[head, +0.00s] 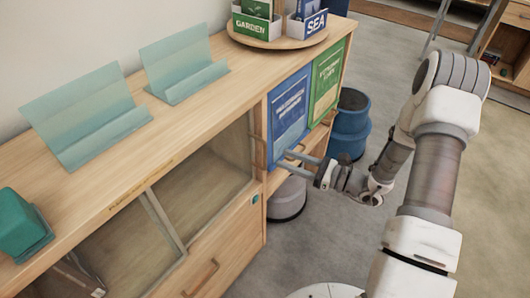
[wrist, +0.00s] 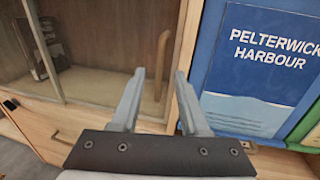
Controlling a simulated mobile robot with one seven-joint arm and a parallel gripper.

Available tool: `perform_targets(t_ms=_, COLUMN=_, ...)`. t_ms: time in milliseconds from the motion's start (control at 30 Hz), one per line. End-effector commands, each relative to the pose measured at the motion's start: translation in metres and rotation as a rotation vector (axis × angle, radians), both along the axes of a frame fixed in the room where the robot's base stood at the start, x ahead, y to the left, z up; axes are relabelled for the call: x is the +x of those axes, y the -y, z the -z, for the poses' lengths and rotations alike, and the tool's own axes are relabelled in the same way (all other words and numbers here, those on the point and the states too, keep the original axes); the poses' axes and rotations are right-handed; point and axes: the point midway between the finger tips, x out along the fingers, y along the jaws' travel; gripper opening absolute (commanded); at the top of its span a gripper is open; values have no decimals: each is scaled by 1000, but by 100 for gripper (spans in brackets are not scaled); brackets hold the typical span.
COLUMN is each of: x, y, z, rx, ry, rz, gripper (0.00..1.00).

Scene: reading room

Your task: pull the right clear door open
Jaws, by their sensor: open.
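The right clear door (head: 208,178) is a wood-framed pane in the cabinet front and looks shut. It also fills the upper middle of the wrist view (wrist: 105,45). Its upright wooden handle (wrist: 162,52) is near the door's right side. My gripper (head: 283,158) is open and empty in front of that side, with its fingers pointing at the cabinet. In the wrist view, the handle shows between my two fingertips (wrist: 158,78). I cannot tell whether the fingertips reach past the handle; no contact is visible.
A blue panel (wrist: 262,65) reading "Pelterwick Harbour" is right of the door, with a green panel (head: 326,82) beyond. A wooden drawer (head: 228,240) is below.

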Motion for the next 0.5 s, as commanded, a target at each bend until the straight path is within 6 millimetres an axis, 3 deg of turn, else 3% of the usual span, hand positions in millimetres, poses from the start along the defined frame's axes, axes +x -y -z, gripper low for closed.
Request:
perform_targets(t_ms=200, x=20, y=-41, z=1, rx=-1, ry=2, rz=-4, gripper=45)
perform_targets(t_ms=500, x=34, y=-67, z=0, rx=-1, ry=0, rz=0, gripper=45)
